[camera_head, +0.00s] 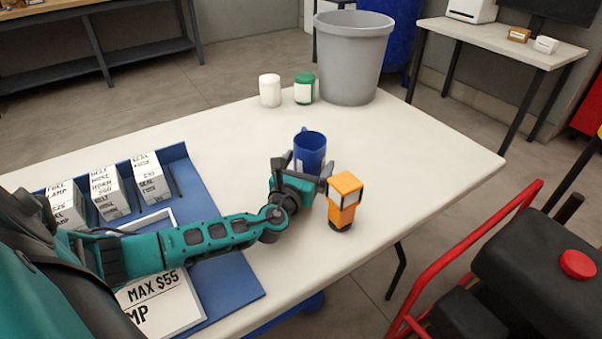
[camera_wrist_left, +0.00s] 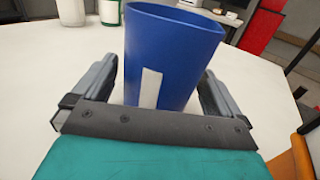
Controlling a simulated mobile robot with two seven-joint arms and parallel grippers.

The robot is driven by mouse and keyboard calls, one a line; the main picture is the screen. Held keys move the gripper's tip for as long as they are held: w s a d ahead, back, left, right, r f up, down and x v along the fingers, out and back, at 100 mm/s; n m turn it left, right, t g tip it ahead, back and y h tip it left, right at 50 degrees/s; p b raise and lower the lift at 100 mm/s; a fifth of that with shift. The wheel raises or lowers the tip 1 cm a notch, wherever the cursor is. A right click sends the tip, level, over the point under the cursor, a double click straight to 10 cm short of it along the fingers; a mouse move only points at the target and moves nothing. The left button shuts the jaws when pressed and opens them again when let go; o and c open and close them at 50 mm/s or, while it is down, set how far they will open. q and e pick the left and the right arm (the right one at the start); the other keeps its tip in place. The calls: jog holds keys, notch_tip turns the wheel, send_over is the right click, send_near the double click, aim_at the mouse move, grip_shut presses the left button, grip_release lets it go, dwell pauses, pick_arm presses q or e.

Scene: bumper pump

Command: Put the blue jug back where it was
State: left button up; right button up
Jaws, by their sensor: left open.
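The blue jug (camera_head: 310,148) stands upright on the white table (camera_head: 420,160), right of the blue tray. My left gripper (camera_head: 307,168) is open, with a finger on each side of the jug. In the left wrist view the jug (camera_wrist_left: 170,55) stands between the two fingers of my left gripper (camera_wrist_left: 160,90), with a white strip on its near side. A gap shows between the jug and the fingers, at least on the left. The jug's base is hidden behind the gripper body. My right gripper is not in view.
An orange lamp-like object (camera_head: 344,198) stands close to the right of my left gripper. A grey bin (camera_head: 352,60), a white canister (camera_head: 270,90) and a green-lidded canister (camera_head: 304,88) stand behind. The blue tray (camera_head: 225,260) holds boxes. The table's right side is clear.

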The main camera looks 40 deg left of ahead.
pick_arm(q)
jog(key=p+v, duration=0.1)
jog(key=v, duration=1.1)
jog(key=shift+r, duration=0.15)
